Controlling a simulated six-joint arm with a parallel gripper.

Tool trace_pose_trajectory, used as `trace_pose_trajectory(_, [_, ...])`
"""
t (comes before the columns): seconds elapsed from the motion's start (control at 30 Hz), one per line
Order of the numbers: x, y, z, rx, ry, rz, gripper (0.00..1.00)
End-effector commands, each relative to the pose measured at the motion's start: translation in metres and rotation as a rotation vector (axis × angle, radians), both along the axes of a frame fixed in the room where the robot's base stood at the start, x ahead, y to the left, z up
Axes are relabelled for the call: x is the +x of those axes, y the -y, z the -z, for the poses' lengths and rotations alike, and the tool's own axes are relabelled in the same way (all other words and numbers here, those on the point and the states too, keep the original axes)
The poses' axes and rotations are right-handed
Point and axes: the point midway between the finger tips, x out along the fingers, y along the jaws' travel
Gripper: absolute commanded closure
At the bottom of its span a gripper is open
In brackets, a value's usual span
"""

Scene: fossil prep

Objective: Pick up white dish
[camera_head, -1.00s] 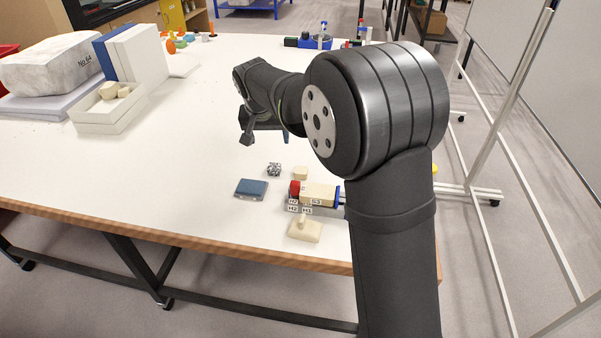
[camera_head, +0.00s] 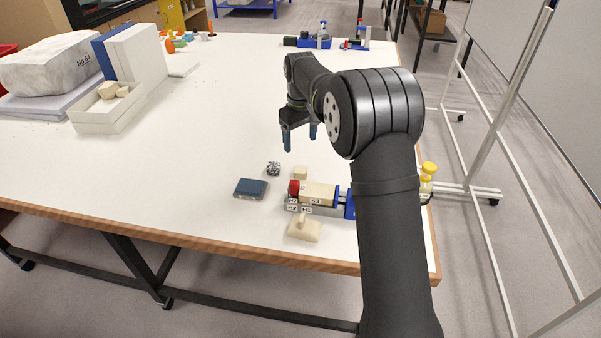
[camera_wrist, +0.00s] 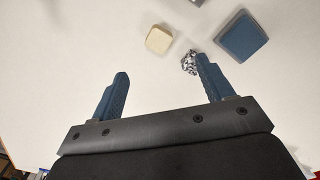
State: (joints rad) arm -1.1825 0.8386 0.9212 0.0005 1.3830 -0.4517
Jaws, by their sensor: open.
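I see no round white dish for certain. The closest match is a white open-topped tray (camera_head: 92,124) at the left of the table in the head view, with several beige pieces in it. It is not in the wrist view. My gripper (camera_head: 300,137) is open and empty, fingers pointing down above the table's middle, well to the right of the tray. In the wrist view the open fingers (camera_wrist: 163,80) have bare white table between them. My arm hides part of the table's right side.
Near my gripper lie a cream block (camera_head: 300,173), a small speckled piece (camera_head: 273,168) and a dark blue box (camera_head: 251,188). A blue-ended fixture (camera_head: 318,194) and a beige stand (camera_head: 304,231) are closer to the front edge. Yellow-capped bottles (camera_head: 427,178) stand at right. The middle left is clear.

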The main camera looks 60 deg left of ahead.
Motion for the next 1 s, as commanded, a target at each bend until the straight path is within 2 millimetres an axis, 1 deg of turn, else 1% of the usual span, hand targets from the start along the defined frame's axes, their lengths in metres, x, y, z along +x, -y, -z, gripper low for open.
trace_pose_trajectory(0.03, [0.000, 0.001, 0.013, -0.004, -0.002, 0.000, 0.27])
trace_pose_trajectory(0.1, [0.000, 0.000, 0.028, -0.003, -0.001, 0.000, 0.27])
trace_pose_trajectory(0.2, [0.000, 0.000, 0.046, -0.003, -0.001, 0.001, 0.27])
trace_pose_trajectory(0.3, [0.000, 0.000, 0.059, -0.001, 0.000, 0.001, 0.27])
trace_pose_trajectory(0.57, [0.001, -0.001, 0.073, -0.001, 0.000, 0.001, 0.27])
trace_pose_trajectory(0.83, [0.003, -0.005, 0.111, 0.001, 0.000, 0.001, 0.27])
trace_pose_trajectory(0.9, [0.003, -0.005, 0.117, 0.002, 0.000, 0.001, 0.27])
trace_pose_trajectory(1.0, [0.003, -0.005, 0.118, 0.004, 0.001, 0.000, 0.27])
